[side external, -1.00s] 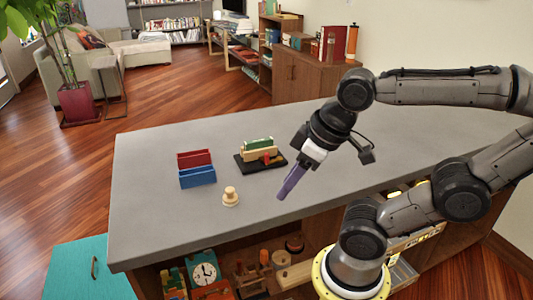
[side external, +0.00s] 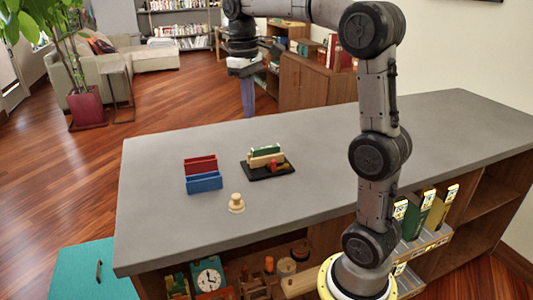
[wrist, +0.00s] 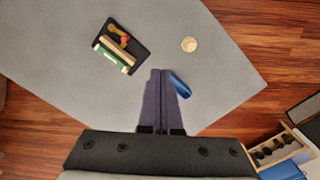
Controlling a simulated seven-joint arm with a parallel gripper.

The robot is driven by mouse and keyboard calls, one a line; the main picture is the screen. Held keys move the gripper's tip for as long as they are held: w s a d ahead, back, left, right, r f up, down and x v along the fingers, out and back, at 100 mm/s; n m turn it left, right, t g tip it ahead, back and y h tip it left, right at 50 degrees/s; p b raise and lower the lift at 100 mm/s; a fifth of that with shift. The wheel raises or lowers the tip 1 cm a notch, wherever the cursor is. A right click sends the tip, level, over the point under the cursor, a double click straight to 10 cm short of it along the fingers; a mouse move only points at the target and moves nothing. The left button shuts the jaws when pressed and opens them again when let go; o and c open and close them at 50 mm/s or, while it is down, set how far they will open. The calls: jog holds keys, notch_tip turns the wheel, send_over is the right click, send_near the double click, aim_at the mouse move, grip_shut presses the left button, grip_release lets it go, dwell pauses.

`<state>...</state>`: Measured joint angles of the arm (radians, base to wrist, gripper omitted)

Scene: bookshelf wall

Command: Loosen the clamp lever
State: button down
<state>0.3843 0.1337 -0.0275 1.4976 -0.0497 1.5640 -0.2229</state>
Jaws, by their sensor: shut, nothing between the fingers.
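The clamp is a black base (side external: 284,174) on the grey counter, with a pale wood block (side external: 264,161) and a green block (side external: 266,150) on it. A small red lever-like piece (side external: 275,164) sits at its front right; the wrist view shows it as red and yellow (wrist: 122,38). The lever's exact angle is too small to tell.
A red box (side external: 200,163) and a blue box (side external: 205,182) stand left of the clamp; my fingers partly cover the blue one (wrist: 180,84) in the wrist view. A wooden peg (side external: 236,204) stands in front. The counter's right part is clear.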

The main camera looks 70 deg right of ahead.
jog(key=d+f+m, duration=0.1)
jog(key=d+f, duration=0.2)
jog(key=d, duration=0.1)
jog(key=w+d+f+g+y, duration=0.1)
jog(key=d+f, duration=0.2)
jog(key=d, duration=0.1)
jog(key=w+d+f+m+g, duration=0.1)
jog(key=d+f, duration=0.2)
jog(key=shift+w+d+f+m, duration=0.2)
jog(key=shift+d+m, duration=0.1)
jog(key=shift+d, duration=0.1)
jog(key=x, duration=1)
jog(key=shift+s+a+r, duration=0.1)
jog(key=shift+a, duration=0.15)
